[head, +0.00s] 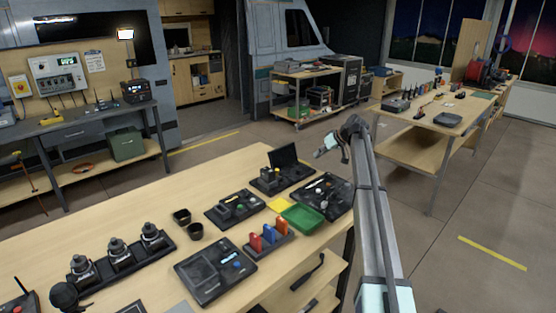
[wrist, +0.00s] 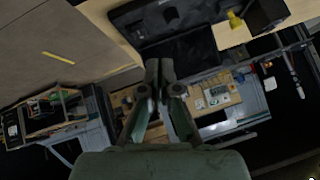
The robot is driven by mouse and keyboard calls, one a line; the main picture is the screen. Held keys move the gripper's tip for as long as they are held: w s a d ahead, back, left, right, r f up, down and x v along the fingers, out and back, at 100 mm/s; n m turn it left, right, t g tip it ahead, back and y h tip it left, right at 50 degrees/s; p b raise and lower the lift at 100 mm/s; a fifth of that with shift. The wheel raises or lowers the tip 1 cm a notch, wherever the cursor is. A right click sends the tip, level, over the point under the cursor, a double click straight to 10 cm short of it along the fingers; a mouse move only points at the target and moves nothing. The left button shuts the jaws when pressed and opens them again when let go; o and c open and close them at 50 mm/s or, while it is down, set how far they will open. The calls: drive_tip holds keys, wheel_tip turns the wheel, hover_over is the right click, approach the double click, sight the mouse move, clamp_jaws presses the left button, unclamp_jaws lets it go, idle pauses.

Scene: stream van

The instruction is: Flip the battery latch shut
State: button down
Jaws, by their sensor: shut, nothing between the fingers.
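My gripper (head: 319,154) is above the far end of the near table in the head view, pointing down and left. In the wrist view its two fingers (wrist: 160,70) are together with nothing between them. A black unit (head: 268,180) with a raised dark panel (head: 284,157) stands on the table, left of and below my gripper in the head view. I cannot tell for certain which part is the battery latch. In the wrist view a dark panel (wrist: 190,50) lies just beyond the fingertips; my fingers appear apart from it.
A holder with red, blue and orange pieces (head: 268,240) stands closer. A second table (head: 410,150) is to the right, with open floor between.

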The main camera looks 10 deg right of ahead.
drive_tip(key=a+r+g, duration=0.1)
drive_tip(key=a+g+p, duration=0.1)
drive_tip(key=a, duration=0.1)
drive_tip(key=s+a+r+g, duration=0.1)
drive_tip(key=a, duration=0.1)
drive_tip(key=shift+a+r+y, duration=0.1)
drive_tip(key=shift+r+y, duration=0.2)
drive_tip(key=p, duration=0.3)
approach(285, 179)
drive_tip(key=w, duration=0.1)
drive_tip(key=w+a+f, duration=0.1)
drive_tip(key=w+a, duration=0.1)
drive_tip(key=shift+w+f, duration=0.25)
drive_tip(key=shift+f, duration=0.05)
drive_tip(key=shift+s+a+p, duration=0.2)
drive_tip(key=shift+a+p, duration=0.15)
drive_tip(key=shift+a, duration=0.25)
drive_tip(key=shift+s+a+p, duration=0.25)
drive_tip(key=shift+a+p, duration=0.1)
drive_tip(key=shift+a, duration=0.25)
drive_tip(key=shift+s+a, duration=0.2)
drive_tip(key=shift+a, duration=0.5)
